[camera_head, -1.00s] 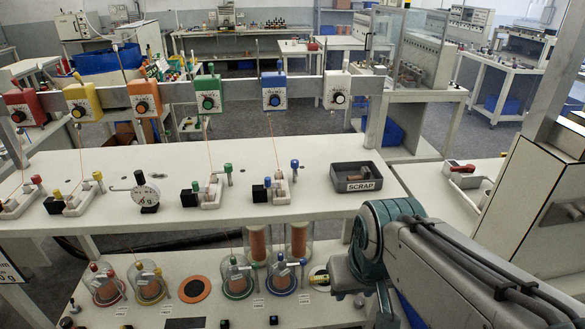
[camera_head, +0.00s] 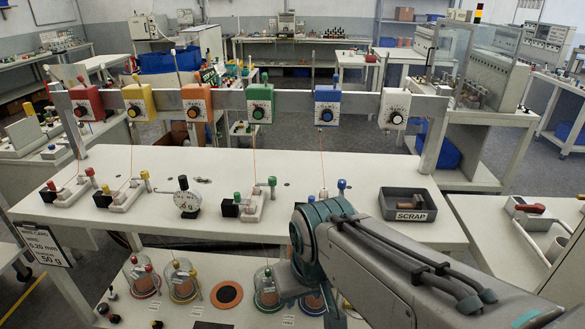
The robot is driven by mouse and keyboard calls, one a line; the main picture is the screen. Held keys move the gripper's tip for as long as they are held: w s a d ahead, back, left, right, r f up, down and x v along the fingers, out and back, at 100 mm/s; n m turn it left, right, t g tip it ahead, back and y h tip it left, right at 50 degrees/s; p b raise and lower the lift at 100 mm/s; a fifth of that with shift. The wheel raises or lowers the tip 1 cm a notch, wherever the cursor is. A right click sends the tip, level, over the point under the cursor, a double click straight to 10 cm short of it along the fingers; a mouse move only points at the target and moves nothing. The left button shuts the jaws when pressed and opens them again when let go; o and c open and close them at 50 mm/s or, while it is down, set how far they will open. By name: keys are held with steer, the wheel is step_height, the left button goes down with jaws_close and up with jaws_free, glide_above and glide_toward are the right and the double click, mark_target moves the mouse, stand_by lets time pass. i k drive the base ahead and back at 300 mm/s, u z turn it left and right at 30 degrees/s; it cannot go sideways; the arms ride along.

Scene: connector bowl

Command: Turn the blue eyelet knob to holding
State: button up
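A blue box with a dark round knob (camera_head: 326,115) hangs on the grey rail. A thin orange line runs from it down to the white bench. At the foot of that line stands a small blue-topped post (camera_head: 341,184), its fixture largely hidden by my arm. I cannot tell which of these blue parts is the eyelet knob, nor read a knob's setting. My grey and teal arm reaches in from the lower right, its teal joint in front of the bench's front edge. My gripper's fingers do not show, and nothing is seen touching the blue box.
Red, yellow, orange, green and white knob boxes share the rail (camera_head: 170,101). A dark SCRAP tray (camera_head: 386,214) sits right of my arm. A dial gauge (camera_head: 187,200) and a green-topped fixture (camera_head: 254,206) stand left.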

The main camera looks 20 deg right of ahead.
mark_target(342, 184)
steer(key=z, duration=0.05)
steer(key=i, duration=1)
steer(key=z, duration=0.75)
